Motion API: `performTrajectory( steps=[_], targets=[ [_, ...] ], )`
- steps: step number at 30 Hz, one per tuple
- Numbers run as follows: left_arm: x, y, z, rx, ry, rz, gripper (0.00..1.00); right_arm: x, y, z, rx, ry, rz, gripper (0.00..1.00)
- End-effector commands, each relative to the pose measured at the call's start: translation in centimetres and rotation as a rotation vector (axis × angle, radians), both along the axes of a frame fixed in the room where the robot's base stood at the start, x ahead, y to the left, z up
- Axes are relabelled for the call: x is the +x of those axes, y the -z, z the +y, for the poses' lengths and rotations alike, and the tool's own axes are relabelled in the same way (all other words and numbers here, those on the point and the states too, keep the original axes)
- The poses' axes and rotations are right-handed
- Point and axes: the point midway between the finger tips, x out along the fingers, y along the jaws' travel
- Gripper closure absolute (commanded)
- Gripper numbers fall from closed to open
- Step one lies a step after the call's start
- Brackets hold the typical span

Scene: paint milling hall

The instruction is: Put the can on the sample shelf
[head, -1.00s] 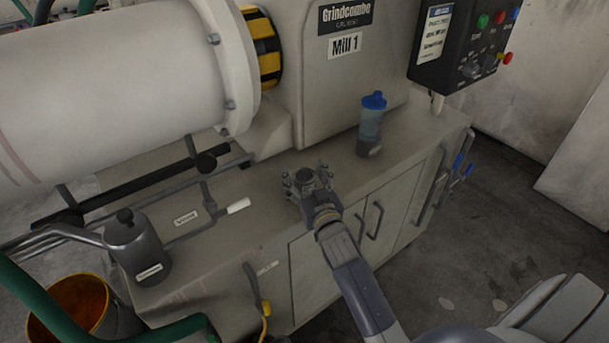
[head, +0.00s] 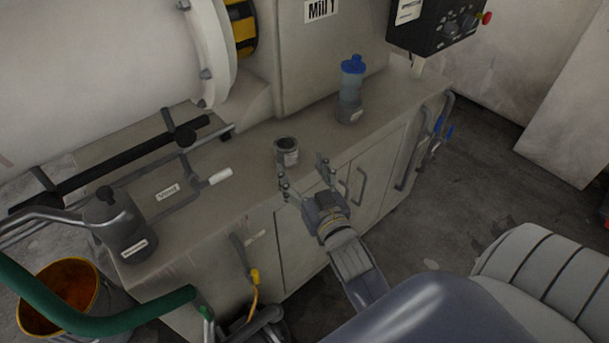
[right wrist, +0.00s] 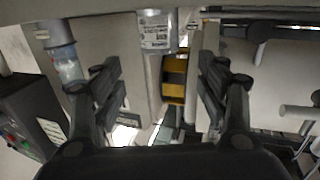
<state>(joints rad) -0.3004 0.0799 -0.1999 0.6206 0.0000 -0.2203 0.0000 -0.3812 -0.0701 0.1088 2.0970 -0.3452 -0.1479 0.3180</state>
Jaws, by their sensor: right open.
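A small grey can (head: 288,146) with a pale label stands upright on the grey ledge (head: 232,172) of the mill base. It also shows in the right wrist view (right wrist: 156,32), at the top, beyond the gap between my fingers. My right gripper (head: 304,175) is open and empty. It is just in front of the can, on the near side by the ledge's front edge, apart from it. Its spread fingers also show in the right wrist view (right wrist: 160,78). My left gripper is out of view. I cannot make out a sample shelf.
A blue-capped bottle (head: 350,92) stands on the ledge right of the can. A control box (head: 440,28) hangs at upper right.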

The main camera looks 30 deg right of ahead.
Motion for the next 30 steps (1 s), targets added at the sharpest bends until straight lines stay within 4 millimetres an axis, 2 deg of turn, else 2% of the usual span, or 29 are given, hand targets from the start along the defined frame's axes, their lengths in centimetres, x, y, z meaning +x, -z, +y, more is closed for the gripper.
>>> performTrajectory(
  steps=[4,7,11,19,26,30],
  targets=[
    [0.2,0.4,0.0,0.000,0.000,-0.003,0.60,-0.8,0.1,0.1,0.001,0.001,-0.002,0.28],
    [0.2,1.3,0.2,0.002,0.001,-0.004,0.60,-0.1,0.4,0.0,0.002,0.001,-0.003,0.28],
    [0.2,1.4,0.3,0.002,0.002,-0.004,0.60,0.7,0.2,0.0,0.000,-0.002,-0.003,0.28],
    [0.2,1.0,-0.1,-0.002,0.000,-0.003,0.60,4.6,0.1,-0.6,-0.002,-0.003,-0.004,0.28],
    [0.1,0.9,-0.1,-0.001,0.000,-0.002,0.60,6.3,0.2,-0.9,-0.001,-0.002,-0.002,0.28],
    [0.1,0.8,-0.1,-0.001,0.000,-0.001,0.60,8.1,0.6,-0.8,0.000,-0.002,-0.001,0.28]
  ],
)
